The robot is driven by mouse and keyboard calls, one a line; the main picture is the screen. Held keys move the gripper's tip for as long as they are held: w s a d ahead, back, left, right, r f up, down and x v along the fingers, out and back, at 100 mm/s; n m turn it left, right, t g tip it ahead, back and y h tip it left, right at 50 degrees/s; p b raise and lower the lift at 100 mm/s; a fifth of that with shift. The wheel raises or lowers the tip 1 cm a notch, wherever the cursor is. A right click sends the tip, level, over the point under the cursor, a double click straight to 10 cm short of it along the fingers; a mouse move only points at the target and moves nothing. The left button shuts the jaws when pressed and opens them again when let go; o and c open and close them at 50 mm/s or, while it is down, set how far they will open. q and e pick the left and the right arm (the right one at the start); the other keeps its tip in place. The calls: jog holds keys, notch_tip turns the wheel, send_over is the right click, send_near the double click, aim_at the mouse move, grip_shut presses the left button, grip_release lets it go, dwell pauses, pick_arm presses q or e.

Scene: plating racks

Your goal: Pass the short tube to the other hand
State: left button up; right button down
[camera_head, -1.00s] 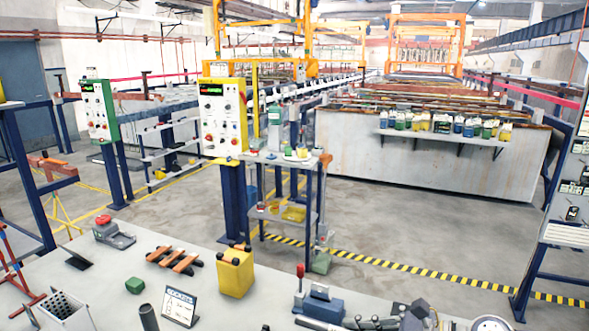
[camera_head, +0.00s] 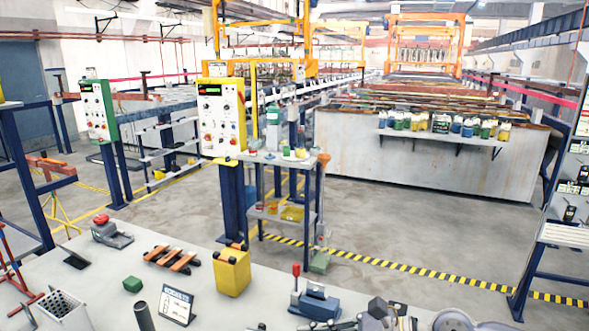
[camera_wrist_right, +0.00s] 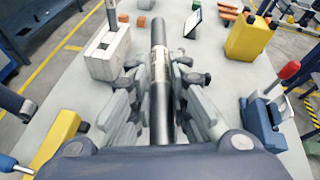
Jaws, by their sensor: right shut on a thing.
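In the right wrist view, the short tube (camera_wrist_right: 158,58) is a dark cylinder with a pale band, pointing away from me. My right gripper (camera_wrist_right: 163,82) is shut around it, its grey fingers on both sides. The tube's far end sticks out past the fingertips, and its near end is hidden behind the gripper's body. In the head view, a dark tube end (camera_head: 144,317) shows at the bottom edge; I cannot tell whether it is the held tube. My left gripper is in neither view.
On the grey bench, a perforated rack (camera_head: 62,312), a green block (camera_head: 132,284), a small sign (camera_head: 176,306), a yellow canister (camera_head: 233,273) and a blue device with a red lever (camera_head: 318,303) stand around. The wrist view shows a white box (camera_wrist_right: 108,57) beside the tube.

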jog(key=s+d+m+t, duration=0.1)
jog(key=s+d, duration=0.2)
jog(key=d, duration=0.4)
jog(key=s+d+m+t+h, duration=0.1)
jog(key=s+d, duration=0.1)
jog(key=d, duration=0.5)
jog(key=s+d+m+t, duration=0.1)
jog(key=s+d, duration=0.2)
jog(key=d, duration=0.4)
jog(key=shift+m+t+h, duration=0.5)
jog(key=shift+t, duration=0.1)
jog(key=a, duration=0.5)
jog(key=shift+a+f, duration=0.2)
jog(key=shift+a, duration=0.15)
jog(key=a+f+m+t+h, duration=0.1)
jog(key=a+f, duration=0.2)
jog(key=a, duration=0.2)
jog(key=w+a+f+m+t+h, duration=0.1)
jog(key=a+f+m, duration=0.1)
jog(key=a, duration=0.3)
jog(key=w+a+f+m+t+h, duration=0.1)
jog(key=a+f, duration=0.4)
jog(key=shift+t+h, duration=0.3)
jog(key=shift+h, duration=0.1)
